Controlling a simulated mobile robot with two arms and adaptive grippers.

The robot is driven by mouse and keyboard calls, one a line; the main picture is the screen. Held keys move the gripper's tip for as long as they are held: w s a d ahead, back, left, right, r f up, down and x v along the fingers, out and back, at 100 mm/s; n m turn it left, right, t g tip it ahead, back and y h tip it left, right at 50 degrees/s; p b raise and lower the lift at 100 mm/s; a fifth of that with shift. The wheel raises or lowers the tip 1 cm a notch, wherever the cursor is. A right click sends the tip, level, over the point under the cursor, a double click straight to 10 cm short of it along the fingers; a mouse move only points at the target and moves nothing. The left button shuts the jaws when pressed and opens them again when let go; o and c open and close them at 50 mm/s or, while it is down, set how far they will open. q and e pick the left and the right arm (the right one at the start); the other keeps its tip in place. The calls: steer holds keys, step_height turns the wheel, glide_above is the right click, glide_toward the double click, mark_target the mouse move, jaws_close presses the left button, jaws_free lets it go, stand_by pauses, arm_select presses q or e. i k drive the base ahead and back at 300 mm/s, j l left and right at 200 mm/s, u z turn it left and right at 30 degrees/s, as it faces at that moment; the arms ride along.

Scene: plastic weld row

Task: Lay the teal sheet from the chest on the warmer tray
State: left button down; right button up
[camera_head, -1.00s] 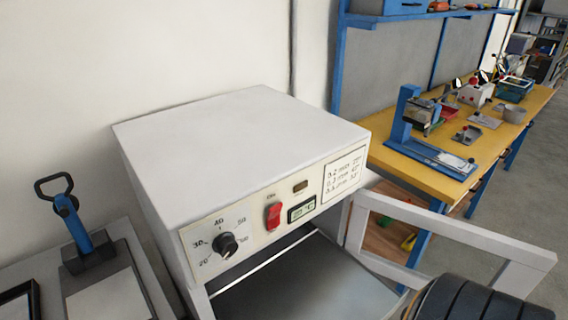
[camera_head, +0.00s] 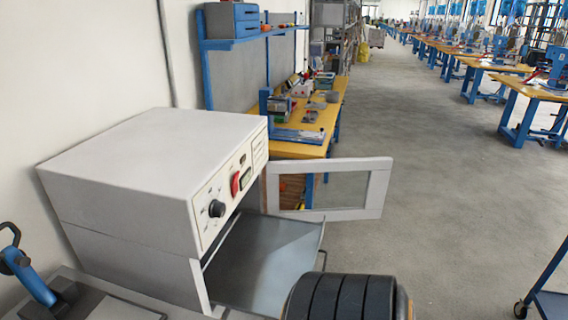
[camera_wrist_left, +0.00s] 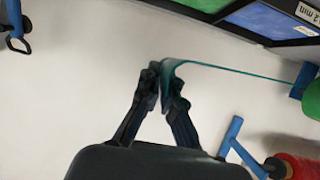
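My left gripper (camera_wrist_left: 165,90) is shut on the teal sheet (camera_wrist_left: 235,72) in the left wrist view. The sheet shows nearly edge-on as a thin strip running right from the fingertips, its near end curled at the fingers. In the head view the warmer (camera_head: 140,150) is a white box with a dial and red switch. Its door (camera_head: 345,212) stands open, and the grey warmer tray (camera_head: 265,265) sticks out at the front, bare where visible. Neither gripper shows in the head view. I cannot make out the chest for certain.
A blue-handled tool (camera_head: 28,280) stands left of the warmer. A yellow bench (camera_head: 300,148) with tools is beyond the door. Open floor (camera_head: 430,180) lies to the right. Dark-framed green and blue panels (camera_wrist_left: 265,20) are at the wrist view's upper right, with a red spool (camera_wrist_left: 297,165) below.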

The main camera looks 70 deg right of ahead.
mark_target(254, 277)
steer(key=z, duration=1.9)
